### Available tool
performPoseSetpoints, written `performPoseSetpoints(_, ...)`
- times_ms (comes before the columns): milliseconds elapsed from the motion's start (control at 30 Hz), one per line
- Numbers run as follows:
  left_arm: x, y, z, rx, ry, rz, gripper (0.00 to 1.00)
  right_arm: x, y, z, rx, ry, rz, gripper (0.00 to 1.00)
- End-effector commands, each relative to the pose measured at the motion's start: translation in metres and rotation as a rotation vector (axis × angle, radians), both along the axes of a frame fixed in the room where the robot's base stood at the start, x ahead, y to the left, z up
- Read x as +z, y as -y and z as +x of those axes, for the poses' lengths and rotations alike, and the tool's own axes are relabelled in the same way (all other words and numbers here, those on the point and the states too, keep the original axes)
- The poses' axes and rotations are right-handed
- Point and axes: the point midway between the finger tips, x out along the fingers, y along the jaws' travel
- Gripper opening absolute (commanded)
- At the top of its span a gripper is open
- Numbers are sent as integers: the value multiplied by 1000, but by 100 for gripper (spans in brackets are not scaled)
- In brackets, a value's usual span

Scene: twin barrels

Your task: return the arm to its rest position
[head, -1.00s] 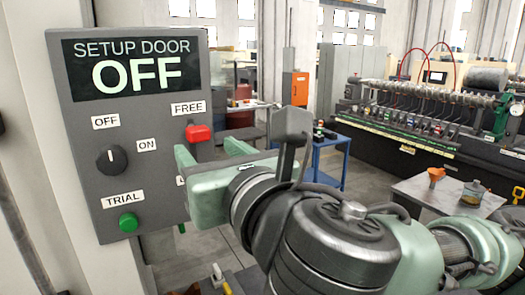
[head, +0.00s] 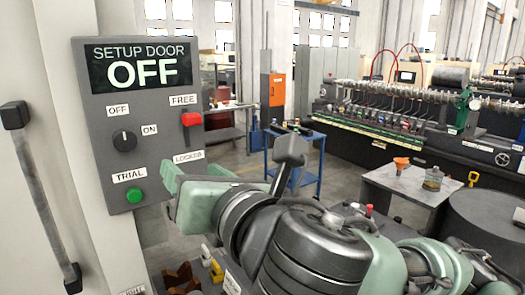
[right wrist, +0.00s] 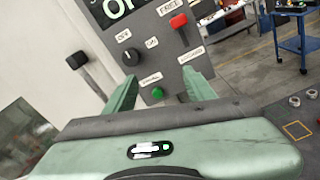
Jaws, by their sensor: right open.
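A grey control panel (head: 150,160) is on the left, with a display reading SETUP DOOR OFF. Its red-handled lever (head: 191,119) is up by the FREE label, with the LOCKED label below it. A black knob (head: 124,141) points toward OFF, and a green button (head: 135,195) is under TRIAL. My right gripper (head: 185,177) is open and empty, below the lever and in front of the panel's lower right edge. In the right wrist view, its two green fingers (right wrist: 160,78) stand apart, with the red lever (right wrist: 178,20) beyond them. My left gripper is not in view.
A door with a dark handle (head: 42,195) is at far left. A blue cart (head: 293,160) and an orange cabinet (head: 272,90) stand behind. Open floor lies between.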

Motion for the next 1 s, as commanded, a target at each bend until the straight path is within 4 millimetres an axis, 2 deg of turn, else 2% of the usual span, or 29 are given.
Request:
performPoseSetpoints(267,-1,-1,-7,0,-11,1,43,-51,19,16,-49,-306,297,55)
performPoseSetpoints(367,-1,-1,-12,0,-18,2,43,-83,32,23,-99,-475,464,55)
performPoseSetpoints(567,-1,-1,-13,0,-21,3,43,-172,75,33,-307,-866,883,55)
performPoseSetpoints(733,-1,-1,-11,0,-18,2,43,-261,121,22,-580,-1141,1235,55)
performPoseSetpoints(867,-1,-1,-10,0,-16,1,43,-333,160,-4,-846,-1288,1491,55)
performPoseSetpoints(900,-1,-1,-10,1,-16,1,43,-356,173,-16,-939,-1321,1567,55)
performPoseSetpoints(1000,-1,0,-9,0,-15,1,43,-405,204,-49,-1170,-1360,1740,55)
